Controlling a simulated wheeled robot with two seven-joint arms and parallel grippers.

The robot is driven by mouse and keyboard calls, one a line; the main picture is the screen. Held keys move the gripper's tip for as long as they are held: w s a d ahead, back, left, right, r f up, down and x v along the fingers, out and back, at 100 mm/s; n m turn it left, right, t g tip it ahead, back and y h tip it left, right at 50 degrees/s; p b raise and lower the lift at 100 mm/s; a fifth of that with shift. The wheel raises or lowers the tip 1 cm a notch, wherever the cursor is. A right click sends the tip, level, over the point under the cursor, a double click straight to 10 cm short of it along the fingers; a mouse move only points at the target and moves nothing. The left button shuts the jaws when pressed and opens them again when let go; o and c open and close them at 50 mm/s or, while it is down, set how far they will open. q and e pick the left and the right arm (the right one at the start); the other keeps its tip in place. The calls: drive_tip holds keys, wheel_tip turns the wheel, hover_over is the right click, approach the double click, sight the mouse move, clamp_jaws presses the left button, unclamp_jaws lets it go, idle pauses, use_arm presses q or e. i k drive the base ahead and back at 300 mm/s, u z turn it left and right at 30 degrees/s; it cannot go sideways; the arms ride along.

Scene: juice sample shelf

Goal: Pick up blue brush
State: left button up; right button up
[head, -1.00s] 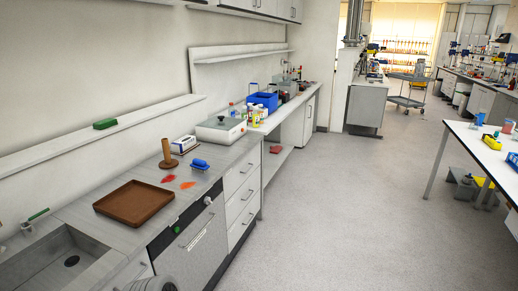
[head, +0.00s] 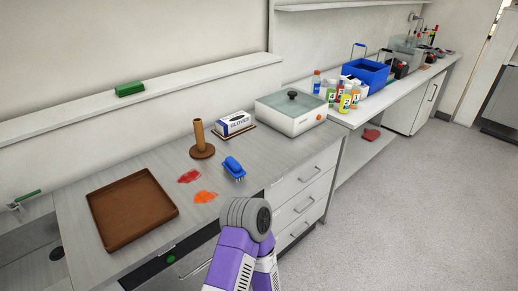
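The blue brush (head: 234,167) lies on the grey counter in the head view, with its light bristles facing down. No gripper fingers show in this view, and nothing touches the brush.
A brown tray (head: 132,208) lies left of the stains. A brown upright holder (head: 200,140), a glove box (head: 233,124) and a white lidded appliance (head: 292,111) stand behind the brush. A green block (head: 129,89) sits on the wall shelf (head: 60,118). Floor at right is clear.

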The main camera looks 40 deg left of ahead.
sight(233, 168)
drive_tip(key=i, duration=1.75)
drive_tip(key=u, duration=3.5)
